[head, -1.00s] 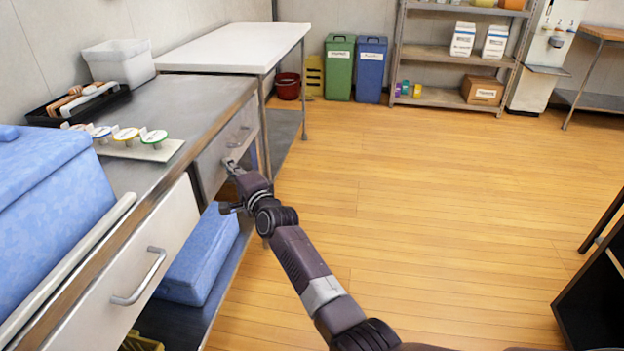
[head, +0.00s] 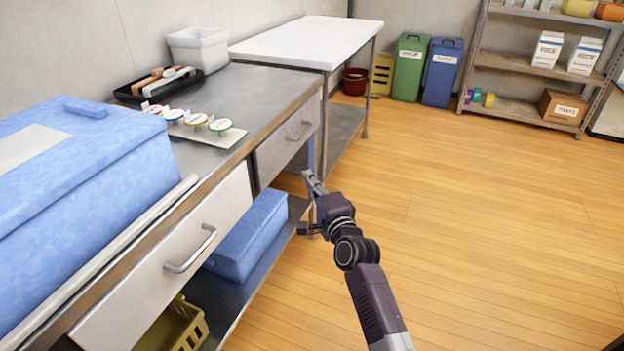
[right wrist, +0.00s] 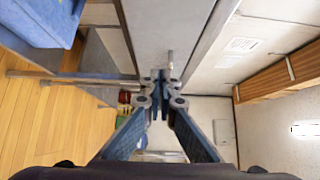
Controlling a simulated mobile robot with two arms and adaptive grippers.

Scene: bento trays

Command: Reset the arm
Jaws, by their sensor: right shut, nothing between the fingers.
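My right gripper (head: 314,184) is in the middle of the head view, in front of the metal counter (head: 262,92) and below its far drawer (head: 287,138). Its fingers are together and hold nothing. It also shows in the right wrist view (right wrist: 160,85), where the fingertips meet in front of a grey drawer face (right wrist: 168,30) with a handle (right wrist: 170,62). In the head view the far drawer and the near drawer (head: 160,262) both look closed. My left gripper is not in view.
A blue cooler box (head: 85,165) stands on the counter, with a small board of round tags (head: 225,137) and a black tray (head: 135,95) beyond it. Another blue box (head: 245,240) and a yellow crate (head: 180,328) sit on the lower shelf. The wooden floor (head: 480,230) to the right is clear.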

